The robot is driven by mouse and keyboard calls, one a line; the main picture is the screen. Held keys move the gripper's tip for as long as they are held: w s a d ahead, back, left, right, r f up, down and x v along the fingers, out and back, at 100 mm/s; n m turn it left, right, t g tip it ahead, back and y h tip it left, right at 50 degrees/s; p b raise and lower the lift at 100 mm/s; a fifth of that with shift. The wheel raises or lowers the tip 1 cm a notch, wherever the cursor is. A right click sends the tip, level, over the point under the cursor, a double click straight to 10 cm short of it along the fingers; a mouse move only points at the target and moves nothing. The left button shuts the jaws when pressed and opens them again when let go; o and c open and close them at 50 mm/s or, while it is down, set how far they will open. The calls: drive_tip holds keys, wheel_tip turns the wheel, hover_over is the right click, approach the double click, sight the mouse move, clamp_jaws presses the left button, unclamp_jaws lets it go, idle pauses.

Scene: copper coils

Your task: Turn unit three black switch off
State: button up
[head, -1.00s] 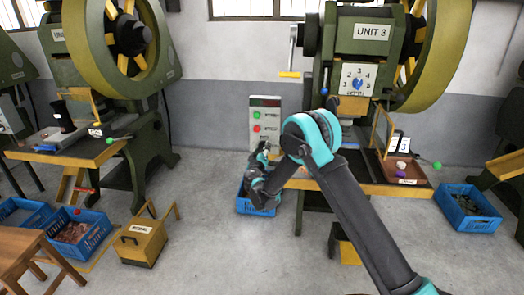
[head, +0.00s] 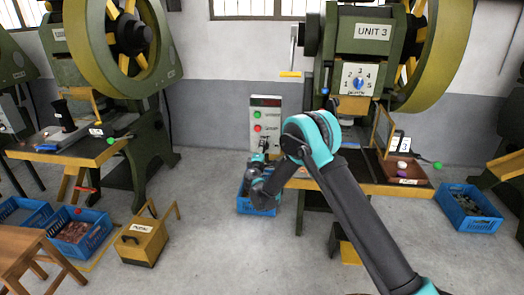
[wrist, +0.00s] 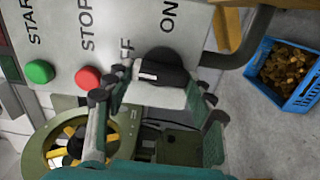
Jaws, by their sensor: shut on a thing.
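The black switch (wrist: 165,66) is on the white control panel (wrist: 60,75) in the wrist view, with a small white mark on its lower left. The word ON is above it; the label on its left is partly covered, with only an F clear. My gripper (wrist: 158,92) has a finger on each side of the switch and is shut on it.
A red stop button (wrist: 88,79) and a green start button (wrist: 39,72) sit left of the switch. A blue crate (wrist: 284,76) of copper-coloured pieces is at the right. The press table (head: 385,189) is right of my gripper. Grey floor is open in front.

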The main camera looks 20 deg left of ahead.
drive_tip(key=shift+n, duration=0.5)
drive_tip(key=o, duration=1.2)
drive_tip(key=shift+c, duration=0.2)
drive_tip(key=v, duration=1.2)
